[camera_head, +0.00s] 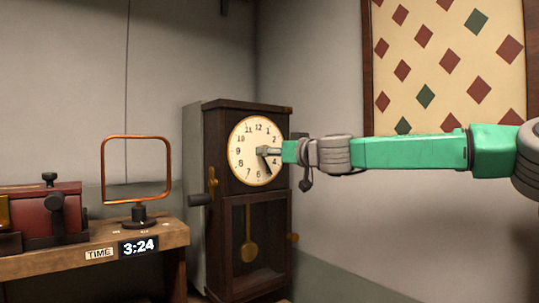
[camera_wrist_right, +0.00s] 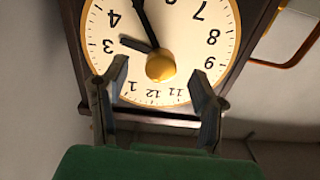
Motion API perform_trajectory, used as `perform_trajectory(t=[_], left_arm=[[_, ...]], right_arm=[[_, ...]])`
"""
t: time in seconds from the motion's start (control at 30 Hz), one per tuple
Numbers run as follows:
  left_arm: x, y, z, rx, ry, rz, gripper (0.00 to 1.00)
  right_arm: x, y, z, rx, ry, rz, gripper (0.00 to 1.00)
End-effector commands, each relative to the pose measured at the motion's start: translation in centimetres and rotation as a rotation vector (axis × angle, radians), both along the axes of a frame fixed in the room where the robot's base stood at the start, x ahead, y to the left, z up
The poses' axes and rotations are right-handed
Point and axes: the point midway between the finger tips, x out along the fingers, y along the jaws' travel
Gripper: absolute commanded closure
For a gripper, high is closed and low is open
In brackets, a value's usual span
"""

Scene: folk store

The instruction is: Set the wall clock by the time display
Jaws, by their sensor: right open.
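The wall clock's face (camera_head: 250,145) is cream with black numerals, set in a tall dark wooden case. The time display (camera_head: 138,247) reads 3:24. My right gripper (camera_head: 268,151) reaches in from the right, in front of the face, and hides part of it. The face shows upside down in the right wrist view (camera_wrist_right: 185,38). There the short hand (camera_wrist_right: 138,44) points between 3 and 4, and the long hand (camera_wrist_right: 147,25) points near 5. A gold hub (camera_wrist_right: 160,67) covers the centre. My right gripper (camera_wrist_right: 161,86) is open, fingers apart, nothing between them. My left gripper is out of view.
A wooden shelf (camera_head: 60,263) at left holds a copper-coloured frame (camera_head: 104,170) on a stand and a dark red box (camera_head: 55,195). A pendulum (camera_head: 249,250) hangs in the lower case. A diamond-patterned panel (camera_head: 445,60) is on the right wall.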

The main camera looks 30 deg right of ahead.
Motion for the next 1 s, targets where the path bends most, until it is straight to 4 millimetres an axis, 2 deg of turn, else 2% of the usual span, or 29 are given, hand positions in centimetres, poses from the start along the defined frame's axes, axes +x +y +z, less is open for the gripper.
perform_trajectory(t=[0.7, 1.0], left_arm=[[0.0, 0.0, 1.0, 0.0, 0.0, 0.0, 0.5], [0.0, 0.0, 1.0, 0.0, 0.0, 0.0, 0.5]], right_arm=[[-5.7, -0.5, 0.1, 0.0, -0.001, 0.0, 0.47], [-6.3, -0.5, -0.1, 0.001, 0.0, 0.0, 0.47]])
